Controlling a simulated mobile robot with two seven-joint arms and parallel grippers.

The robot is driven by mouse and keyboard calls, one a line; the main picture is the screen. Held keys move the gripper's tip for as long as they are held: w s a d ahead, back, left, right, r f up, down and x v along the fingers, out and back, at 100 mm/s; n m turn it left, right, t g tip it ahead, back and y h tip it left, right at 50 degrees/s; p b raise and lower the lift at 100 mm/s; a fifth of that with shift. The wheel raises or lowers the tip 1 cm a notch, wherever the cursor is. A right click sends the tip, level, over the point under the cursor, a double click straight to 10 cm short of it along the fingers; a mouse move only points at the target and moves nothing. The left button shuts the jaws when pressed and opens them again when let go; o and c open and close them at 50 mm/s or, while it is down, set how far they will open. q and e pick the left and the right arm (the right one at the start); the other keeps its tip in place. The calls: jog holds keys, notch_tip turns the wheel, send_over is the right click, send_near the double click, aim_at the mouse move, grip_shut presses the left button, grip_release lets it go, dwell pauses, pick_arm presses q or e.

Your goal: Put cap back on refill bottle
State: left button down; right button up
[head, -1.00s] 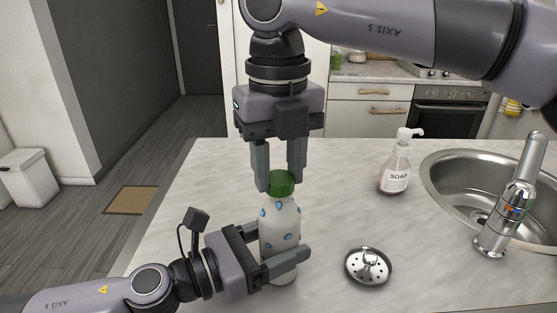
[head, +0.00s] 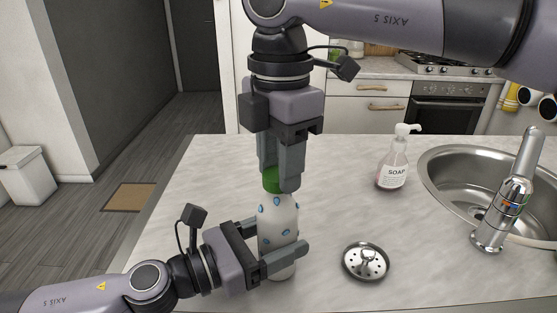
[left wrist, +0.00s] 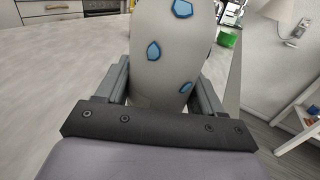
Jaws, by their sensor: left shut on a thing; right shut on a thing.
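The refill bottle (head: 279,222), white with blue spots, stands upright on the counter. My left gripper (head: 284,262) is shut around its lower body from the left. In the left wrist view the bottle (left wrist: 168,62) fills the space between the fingers. The green cap (head: 271,180) sits at the top of the bottle. My right gripper (head: 279,180) points down from above and is shut on the cap, with one finger hiding part of it. I cannot tell how tightly the cap sits on the neck.
A soap dispenser (head: 393,166) stands to the right at the back. A metal sink strainer (head: 366,262) lies on the counter (head: 215,180) right of the bottle. The sink (head: 445,165) and tap (head: 502,215) are at the far right. The counter left of the bottle is clear.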

jog(key=m, duration=1)
jog(key=shift+s+m, duration=0.1)
jog(key=shift+m, duration=0.2)
jog(key=o, duration=1)
jog(key=shift+r, duration=2.25)
jog(key=shift+c, duration=0.2)
